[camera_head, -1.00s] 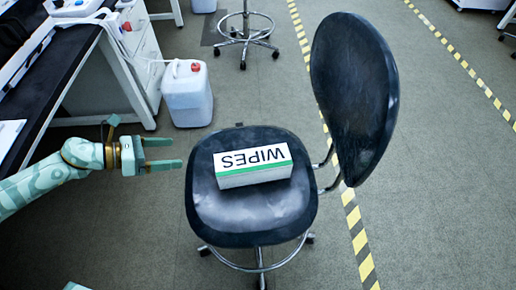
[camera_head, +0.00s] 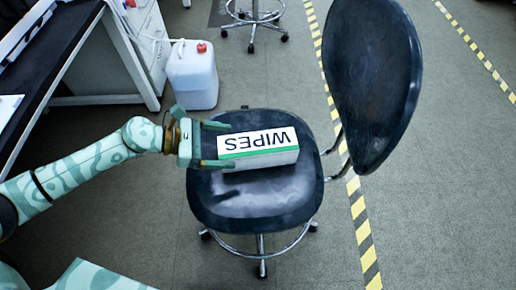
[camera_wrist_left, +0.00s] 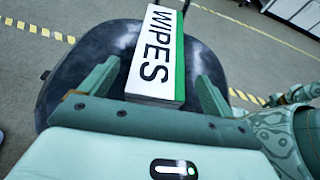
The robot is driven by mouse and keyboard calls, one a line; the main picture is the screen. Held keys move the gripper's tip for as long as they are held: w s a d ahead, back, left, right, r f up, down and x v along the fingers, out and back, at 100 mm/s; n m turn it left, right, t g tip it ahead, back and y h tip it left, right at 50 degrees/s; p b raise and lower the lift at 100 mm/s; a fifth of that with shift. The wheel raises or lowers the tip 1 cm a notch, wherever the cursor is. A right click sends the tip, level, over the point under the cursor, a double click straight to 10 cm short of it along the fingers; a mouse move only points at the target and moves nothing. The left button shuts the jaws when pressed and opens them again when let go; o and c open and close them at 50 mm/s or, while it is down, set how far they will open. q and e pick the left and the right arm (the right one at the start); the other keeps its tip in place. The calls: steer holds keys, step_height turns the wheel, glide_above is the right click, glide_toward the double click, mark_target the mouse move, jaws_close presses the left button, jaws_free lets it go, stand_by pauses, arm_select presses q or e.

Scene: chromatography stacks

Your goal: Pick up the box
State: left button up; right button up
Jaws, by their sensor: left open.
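A white box with a green stripe and the word WIPES (camera_head: 258,142) lies flat on the dark chair seat (camera_head: 250,202). My left gripper (camera_head: 222,144) is open at the left end of the box, with one finger towards the back and one towards the front. In the left wrist view the box (camera_wrist_left: 157,55) shows between the two open fingers (camera_wrist_left: 155,85), with a gap on each side. My right gripper is not in view.
The chair's tall backrest (camera_head: 372,75) rises right of the seat. A white jug with a red cap (camera_head: 192,78) stands on the floor behind, beside a dark-topped bench (camera_head: 50,60). A stool base (camera_head: 252,25) is at the back.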

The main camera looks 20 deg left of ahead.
mark_target(231, 146)
arm_select(q)
steer(key=x, duration=0.3)
steer(key=shift+w+f+b, duration=0.1)
steer(key=shift+w+b, duration=0.05)
steer(key=shift+b, duration=0.25)
steer(key=shift+w+d+f, duration=0.15)
steer(key=shift+w+d, duration=0.1)
steer(key=shift+d, duration=0.35)
steer(key=c, duration=1.1)
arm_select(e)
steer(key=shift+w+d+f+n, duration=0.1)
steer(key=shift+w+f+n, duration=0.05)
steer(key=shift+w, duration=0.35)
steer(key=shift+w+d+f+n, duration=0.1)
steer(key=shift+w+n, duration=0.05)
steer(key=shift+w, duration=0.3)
arm_select(q)
steer(key=shift+c, duration=0.2)
